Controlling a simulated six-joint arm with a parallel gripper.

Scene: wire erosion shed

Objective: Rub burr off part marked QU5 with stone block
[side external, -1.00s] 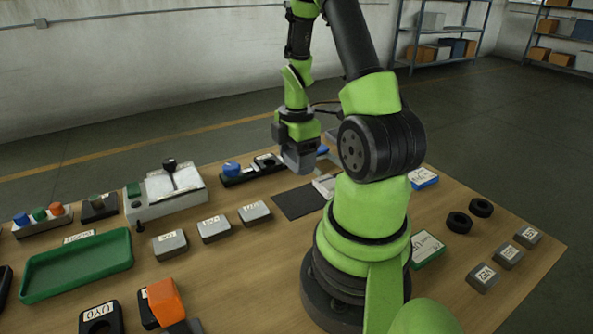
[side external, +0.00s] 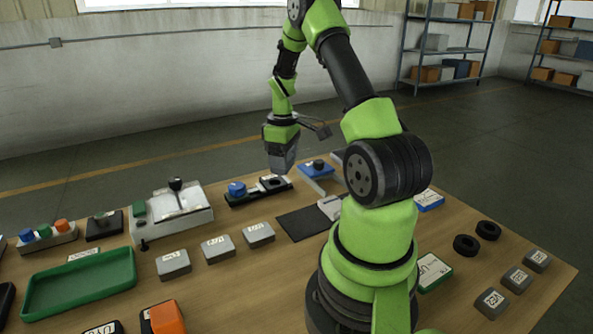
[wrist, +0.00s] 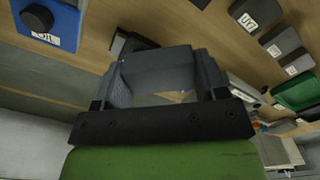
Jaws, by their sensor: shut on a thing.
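My gripper (side external: 281,164) is above the back of the table, near the black holder with the blue knob (side external: 237,189). In the wrist view my gripper (wrist: 162,82) is shut on a plain grey block (wrist: 156,66), seemingly the stone block. It is held clear of the table. Three grey labelled parts (side external: 217,248) lie in a row in front of the holder; they also show in the wrist view (wrist: 280,40). Three smaller grey labelled parts (side external: 516,279) lie at the right edge. I cannot read QU5 on any label.
A blue fixture with a black knob (side external: 317,169) stands right of my gripper. A dark mat (side external: 302,223) lies in front of it. A green tray (side external: 78,283), a white scale-like device (side external: 172,218) and two black rings (side external: 466,245) are also on the table.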

